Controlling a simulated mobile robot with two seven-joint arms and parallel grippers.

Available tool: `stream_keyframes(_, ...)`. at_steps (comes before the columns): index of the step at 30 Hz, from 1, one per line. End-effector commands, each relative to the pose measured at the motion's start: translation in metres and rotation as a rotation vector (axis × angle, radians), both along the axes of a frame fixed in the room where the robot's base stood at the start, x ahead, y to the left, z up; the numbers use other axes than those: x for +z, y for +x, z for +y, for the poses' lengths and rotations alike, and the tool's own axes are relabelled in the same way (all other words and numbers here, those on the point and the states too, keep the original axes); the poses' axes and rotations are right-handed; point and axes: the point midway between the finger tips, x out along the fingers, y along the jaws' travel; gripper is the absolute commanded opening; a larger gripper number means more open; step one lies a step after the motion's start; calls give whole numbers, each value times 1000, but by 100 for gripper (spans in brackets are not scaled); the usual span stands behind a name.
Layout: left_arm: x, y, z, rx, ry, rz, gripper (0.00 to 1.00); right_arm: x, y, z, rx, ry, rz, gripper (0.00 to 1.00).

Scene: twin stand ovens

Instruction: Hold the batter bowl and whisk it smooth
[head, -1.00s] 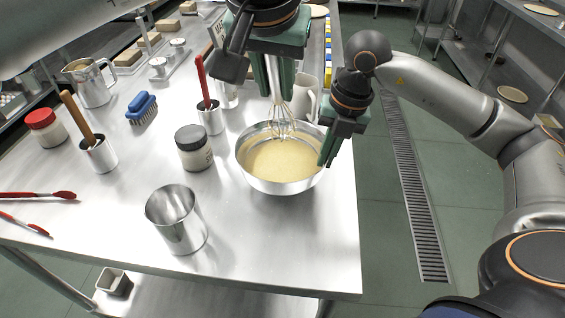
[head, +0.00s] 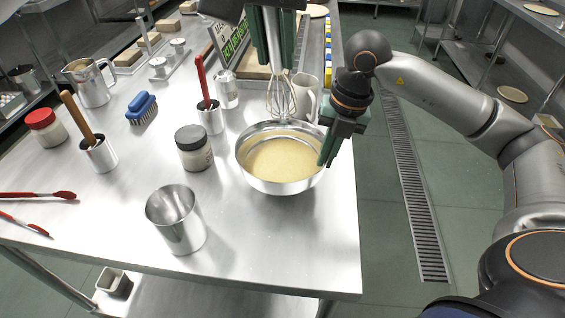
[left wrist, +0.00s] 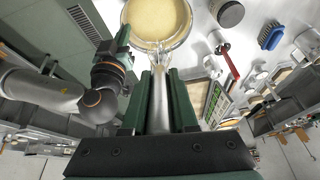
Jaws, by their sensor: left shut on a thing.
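The steel batter bowl (head: 283,187) stands near the table's right edge with smooth-looking pale batter (head: 282,160) inside. My left gripper (head: 272,48) is shut on the whisk's handle and holds the whisk (head: 281,100) upright, its wires at the far rim of the bowl and clear of the batter's middle. In the left wrist view the whisk handle (left wrist: 160,105) lies between the green fingers. My right gripper (head: 330,147) is at the bowl's right rim with its fingers pointing down. Whether its jaws are closed on the rim is hidden.
A steel cup (head: 177,222) stands in front, and a dark-lidded jar (head: 194,150) left of the bowl. A red-handled tool stands in a holder (head: 211,118). A white pitcher (head: 306,95) stands just behind the bowl. The table's front right is clear.

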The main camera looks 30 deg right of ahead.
Motion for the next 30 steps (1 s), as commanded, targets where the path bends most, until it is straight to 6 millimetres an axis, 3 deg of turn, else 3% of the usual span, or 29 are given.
stream_keyframes(1, 0, 0, 0, 0, 0, 0, 0, 0, 0, 0, 0, 0, -1, 5)
stream_keyframes(10, 0, 0, 0, 1, 0, 0, 0, 0, 0, 0, 0, 1, -1, 38)
stream_keyframes(20, 0, 0, 0, 1, 0, 0, 0, 4, 0, -1, 0, 0, -3, 38)
stream_keyframes(26, 0, 0, 0, 1, -1, 0, 0, 35, -2, -4, -1, 2, -8, 38)
stream_keyframes(30, 0, 0, 0, 1, -1, 0, 0, 69, -5, -9, 1, 3, -10, 38)
